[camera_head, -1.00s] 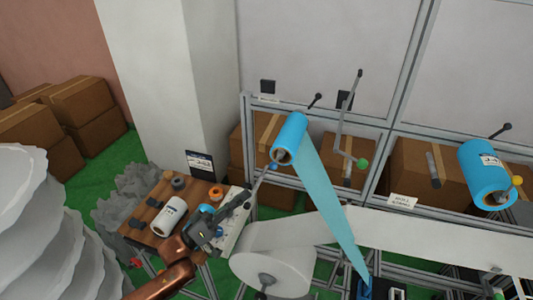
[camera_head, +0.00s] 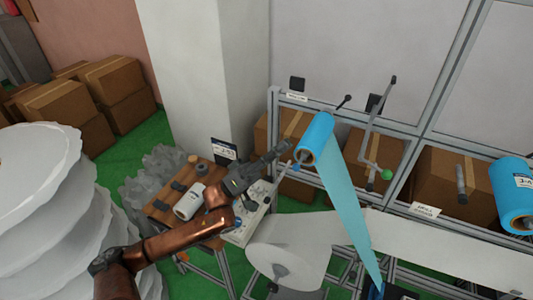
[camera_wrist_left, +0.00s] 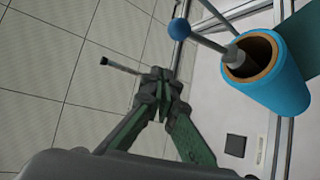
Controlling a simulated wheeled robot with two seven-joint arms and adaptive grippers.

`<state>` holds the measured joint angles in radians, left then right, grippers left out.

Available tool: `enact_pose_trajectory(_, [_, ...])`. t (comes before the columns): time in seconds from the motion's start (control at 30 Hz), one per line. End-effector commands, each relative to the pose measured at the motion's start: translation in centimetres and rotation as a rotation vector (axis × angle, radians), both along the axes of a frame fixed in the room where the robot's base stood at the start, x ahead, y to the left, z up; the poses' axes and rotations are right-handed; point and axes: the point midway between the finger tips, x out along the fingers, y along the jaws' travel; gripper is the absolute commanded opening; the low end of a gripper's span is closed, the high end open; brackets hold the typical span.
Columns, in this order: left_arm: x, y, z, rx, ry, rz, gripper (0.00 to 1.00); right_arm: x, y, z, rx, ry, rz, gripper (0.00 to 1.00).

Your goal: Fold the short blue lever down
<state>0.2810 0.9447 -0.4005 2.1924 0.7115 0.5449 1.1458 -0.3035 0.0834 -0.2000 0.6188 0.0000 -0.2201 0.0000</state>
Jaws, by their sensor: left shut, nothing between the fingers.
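The short blue lever is a thin grey rod with a blue ball tip (camera_wrist_left: 180,28). In the left wrist view it sticks out to the upper left from the core of a blue film roll (camera_wrist_left: 262,68). My left gripper (camera_head: 288,146) reaches up from the lower left, close to the left end of the roll. In the left wrist view its fingers (camera_wrist_left: 163,80) are shut and empty, below the blue ball and apart from it. My right gripper is out of view.
A black-tipped lever (camera_head: 346,100) stands behind the roll, and a green-knobbed crank (camera_head: 385,172) is to its right.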

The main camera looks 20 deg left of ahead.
Motion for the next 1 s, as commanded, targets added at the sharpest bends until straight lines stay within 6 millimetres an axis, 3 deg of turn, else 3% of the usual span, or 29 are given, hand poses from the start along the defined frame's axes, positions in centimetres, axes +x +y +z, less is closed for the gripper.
enact_pose_trajectory(0.03, [-0.4,-0.4,-1.2,-0.001,0.013,-0.001,0.00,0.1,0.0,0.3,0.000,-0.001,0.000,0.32])
enact_pose_trajectory(0.23, [-1.3,-1.4,-2.8,0.000,0.009,0.002,0.00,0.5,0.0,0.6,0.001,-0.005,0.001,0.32])
enact_pose_trajectory(0.7, [-1.5,-1.7,-3.3,0.000,0.005,0.002,0.00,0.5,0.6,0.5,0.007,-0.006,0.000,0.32])
enact_pose_trajectory(1.0, [-1.5,-1.7,-4.7,-0.003,-0.098,0.004,0.00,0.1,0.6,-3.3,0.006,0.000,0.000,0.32])
